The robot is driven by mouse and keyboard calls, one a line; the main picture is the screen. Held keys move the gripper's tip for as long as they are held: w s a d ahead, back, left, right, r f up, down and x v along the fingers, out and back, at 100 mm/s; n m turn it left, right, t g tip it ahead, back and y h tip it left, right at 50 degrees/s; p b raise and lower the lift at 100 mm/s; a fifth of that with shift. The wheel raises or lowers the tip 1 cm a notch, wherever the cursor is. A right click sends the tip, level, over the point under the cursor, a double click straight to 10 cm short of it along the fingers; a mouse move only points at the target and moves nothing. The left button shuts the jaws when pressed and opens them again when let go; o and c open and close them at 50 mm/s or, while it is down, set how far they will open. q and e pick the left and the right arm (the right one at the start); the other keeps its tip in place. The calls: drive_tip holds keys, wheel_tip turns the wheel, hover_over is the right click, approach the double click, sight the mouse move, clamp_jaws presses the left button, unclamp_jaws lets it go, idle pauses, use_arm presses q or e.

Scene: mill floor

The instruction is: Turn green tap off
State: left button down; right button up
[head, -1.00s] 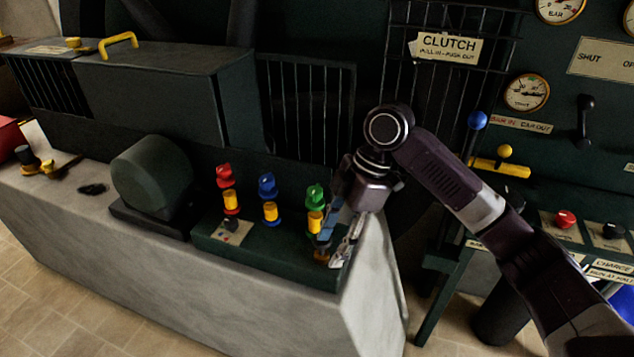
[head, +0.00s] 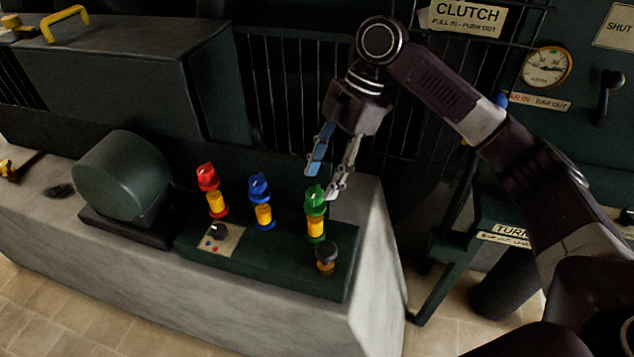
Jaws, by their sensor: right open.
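The green tap (head: 315,198) is a green knob on a yellow and green stem, on the dark green base block (head: 283,267). My right gripper (head: 324,186) is open, with its fingers pointing down at the green knob. One finger is up and to the left of the knob, the other at its right side. I cannot tell whether either finger touches it. My left gripper is not in view.
A blue tap (head: 260,187) and a red tap (head: 208,178) stand to the left. A black-topped knob (head: 326,252) stands in front of the green tap. A small dial plate (head: 216,238) and a green rounded housing (head: 120,178) are further left.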

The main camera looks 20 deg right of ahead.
sight(315, 192)
drive_tip(key=x, duration=0.2)
drive_tip(key=shift+f, duration=0.3)
drive_tip(key=shift+w+a+f, duration=0.15)
drive_tip(key=shift+a+f, duration=0.05)
drive_tip(key=shift+f, duration=0.2)
drive_tip(key=c, duration=1.1)
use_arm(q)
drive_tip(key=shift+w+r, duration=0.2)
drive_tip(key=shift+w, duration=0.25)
use_arm(e)
drive_tip(key=shift+c, duration=0.2)
